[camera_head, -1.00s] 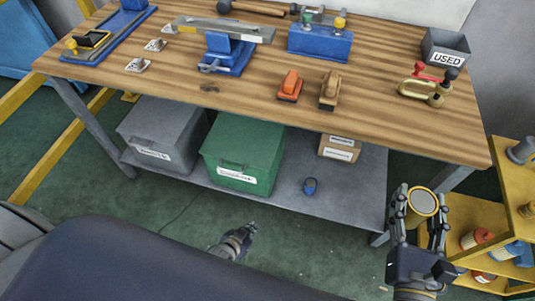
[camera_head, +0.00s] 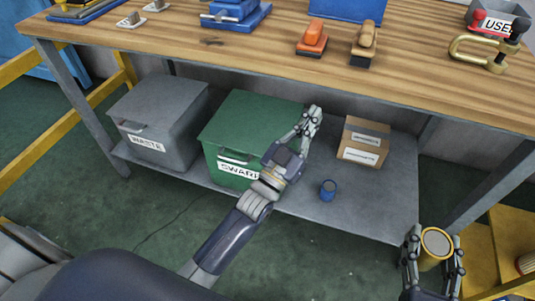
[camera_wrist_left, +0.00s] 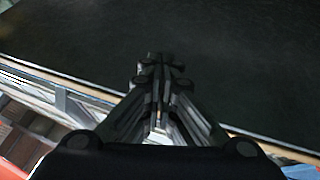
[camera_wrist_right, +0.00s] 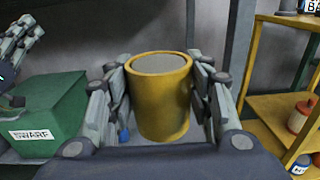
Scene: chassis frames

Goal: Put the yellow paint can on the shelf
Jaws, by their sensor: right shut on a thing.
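The yellow paint can (camera_head: 436,260) with a grey top is upright in my right gripper (camera_head: 436,250), whose fingers close on its two sides. In the right wrist view the can (camera_wrist_right: 160,110) stands between the fingers, clear of any surface as far as I can tell. My left gripper (camera_head: 313,117) is empty, with its fingers together, in front of the bench's lower grey shelf (camera_head: 345,215). The left wrist view shows the fingertips (camera_wrist_left: 160,62) meeting. A yellow shelf unit (camera_wrist_right: 280,105) is at the right; only its edge shows in the head view (camera_head: 510,235).
The lower bench shelf holds a grey WASTE bin (camera_head: 160,120), a green SWARF bin (camera_head: 245,125), a cardboard box (camera_head: 363,142) and a small blue can (camera_head: 328,190). Bare room lies around the blue can. The wooden bench top (camera_head: 270,50) overhangs it. Bottles (camera_wrist_right: 300,115) stand on the yellow unit.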

